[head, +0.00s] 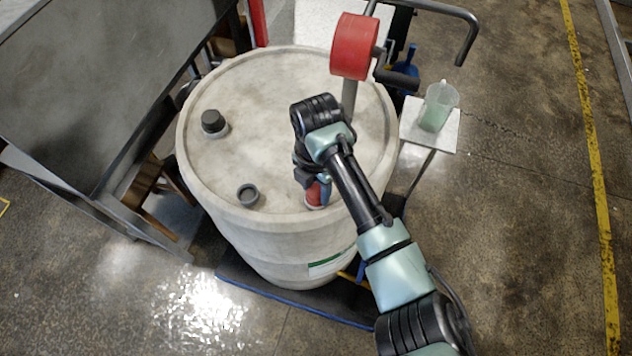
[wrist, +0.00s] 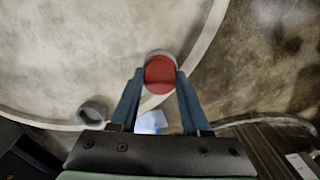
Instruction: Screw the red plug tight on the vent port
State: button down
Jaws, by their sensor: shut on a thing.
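The red plug (head: 315,195) is between my gripper's fingers, over the near right part of the pale drum's lid. In the wrist view, the red plug (wrist: 160,75) shows its round red face between the two blue fingertips, with a pale edge behind it. My gripper (wrist: 159,78) is shut on it. An open dark grey ring-shaped port (head: 248,195) stands on the lid to the left of the plug; it also shows in the wrist view (wrist: 92,110). I cannot tell which opening is the vent port, or whether the plug touches one beneath it.
A black cap (head: 213,122) sits farther back on the drum (head: 270,85). A red cylinder on a post (head: 354,46) stands behind my gripper. A small side table (head: 448,135) with a clear jug (head: 438,105) is right. A dark panel (head: 90,90) flanks the left.

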jog(key=shift+m, duration=0.6)
jog(key=m+p, duration=0.2)
jog(key=shift+a+r+m, duration=0.1)
jog(key=shift+r+m, duration=0.05)
jog(key=shift+m, duration=0.25)
jog(key=shift+f+m, duration=0.2)
jog(key=shift+m, duration=1)
jog(key=shift+c, duration=1.4)
grip_release()
jog(key=shift+c, duration=0.4)
